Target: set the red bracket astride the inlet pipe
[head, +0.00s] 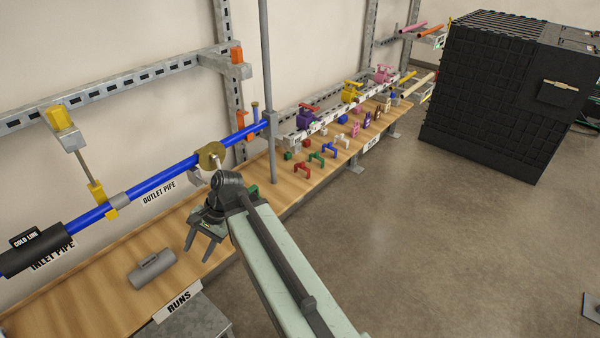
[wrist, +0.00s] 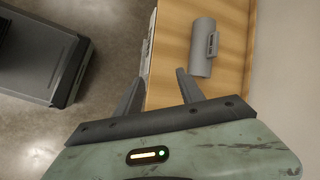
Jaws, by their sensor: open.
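The red bracket (head: 302,168) stands on the wooden bench, toward the far part, beside green, blue and white brackets of like shape. The inlet pipe is the lower left end of the blue pipe (head: 88,218) along the wall; a black sleeve (head: 36,250) marked COLD LINE covers part of it above the INLET PIPE label (head: 53,255). My gripper (head: 202,252) is open and empty over the bench's front edge, well to the left of the red bracket. In the wrist view my gripper's two fingers (wrist: 160,82) are apart with nothing between them.
A grey cylinder (head: 151,268) lies on the bench (head: 98,294) left of my gripper and shows in the wrist view (wrist: 203,50). A vertical post (head: 267,90) rises before the bench's far part. Coloured valves (head: 352,92) line the back.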

